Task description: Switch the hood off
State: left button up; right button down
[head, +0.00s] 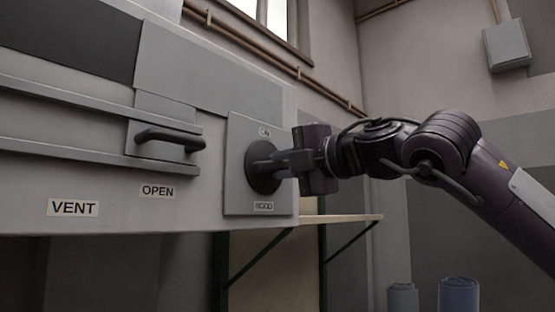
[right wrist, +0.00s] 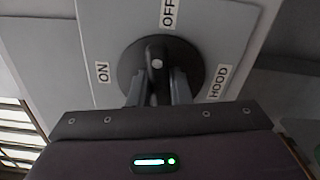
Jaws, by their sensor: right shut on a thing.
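The hood switch is a dark round knob (head: 260,180) on a grey square plate (head: 238,150) at the right end of the grey cabinet front. In the right wrist view the knob (right wrist: 132,68) has a raised bar with a pale dot. The plate there reads ON at left, OFF at top and HOOD at right. My right gripper (head: 268,161) reaches in from the right, its fingers shut on the knob's bar; they also show in the wrist view (right wrist: 159,88). The bar lies roughly up-down there, towards the OFF label. My left gripper is out of view.
Left of the plate is a dark handle (head: 170,138) above an OPEN label, with a VENT label (head: 73,208) further left. A wooden shelf (head: 340,219) on brackets is below right. Blue cylinders (head: 458,295) stand at the bottom right.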

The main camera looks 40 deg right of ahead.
jog(key=shift+f+m+p, duration=0.1)
jog(key=shift+m+p, duration=0.2)
jog(key=shift+m, duration=0.8)
jog(key=c, duration=1.3)
grip_release()
jog(key=shift+c, duration=0.2)
jog(key=shift+s+f, duration=0.1)
jog(key=shift+s, duration=0.25)
jog(key=s+b, duration=0.3)
jog(key=s, duration=0.4)
jog(key=shift+d, duration=0.4)
